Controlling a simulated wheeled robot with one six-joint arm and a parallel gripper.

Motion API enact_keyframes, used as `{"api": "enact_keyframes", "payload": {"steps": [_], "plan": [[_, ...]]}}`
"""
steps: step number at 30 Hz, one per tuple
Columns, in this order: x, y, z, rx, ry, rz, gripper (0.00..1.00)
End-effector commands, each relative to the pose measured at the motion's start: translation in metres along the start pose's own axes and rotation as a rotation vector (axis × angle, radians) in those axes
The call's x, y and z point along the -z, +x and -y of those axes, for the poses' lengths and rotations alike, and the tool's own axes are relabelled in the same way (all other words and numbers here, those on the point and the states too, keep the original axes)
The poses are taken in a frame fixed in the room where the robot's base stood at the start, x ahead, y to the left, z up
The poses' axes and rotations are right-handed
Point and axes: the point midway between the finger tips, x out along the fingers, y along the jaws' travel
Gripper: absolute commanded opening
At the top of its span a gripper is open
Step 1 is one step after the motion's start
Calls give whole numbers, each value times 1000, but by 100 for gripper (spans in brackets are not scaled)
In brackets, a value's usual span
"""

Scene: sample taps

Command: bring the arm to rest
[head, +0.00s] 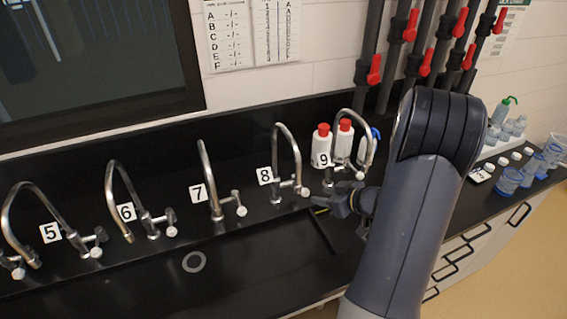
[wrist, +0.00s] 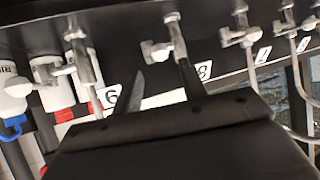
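My arm (head: 412,215) reaches forward from the lower right over the black counter. My gripper (head: 325,203) is low over the counter in front of taps 8 and 9, partly hidden by my arm. In the wrist view, which is turned over, the two dark fingers of my gripper (wrist: 160,69) stand apart with nothing held between them. Tap 8 (wrist: 180,45) shows beyond the fingers; in the head view tap 8 (head: 291,150) is upright left of my gripper. Tap 9 (head: 370,140) stands behind my gripper, partly hidden by my arm.
Taps 7 (head: 207,175), 6 (head: 125,190) and 5 (head: 20,220) line the sink to the left. White bottles with red caps (head: 321,148) stand behind tap 9. Blue beakers (head: 510,181) and wash bottles (head: 495,130) are on the right counter. Red-handled pipes (head: 375,70) rise behind.

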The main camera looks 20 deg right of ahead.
Motion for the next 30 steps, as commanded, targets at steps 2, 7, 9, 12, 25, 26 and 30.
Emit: {"api": "enact_keyframes", "payload": {"steps": [2,7,9,12,25,26,30], "plan": [[0,0,0,0,0,0,40],[-2,8,0,1,0,-1,40],[-3,15,0,1,-1,-1,40],[-4,28,0,1,-2,-1,40],[1,75,-1,-4,0,-2,40],[2,67,-2,-5,1,-1,40],[1,50,-1,-3,1,-1,40]]}}
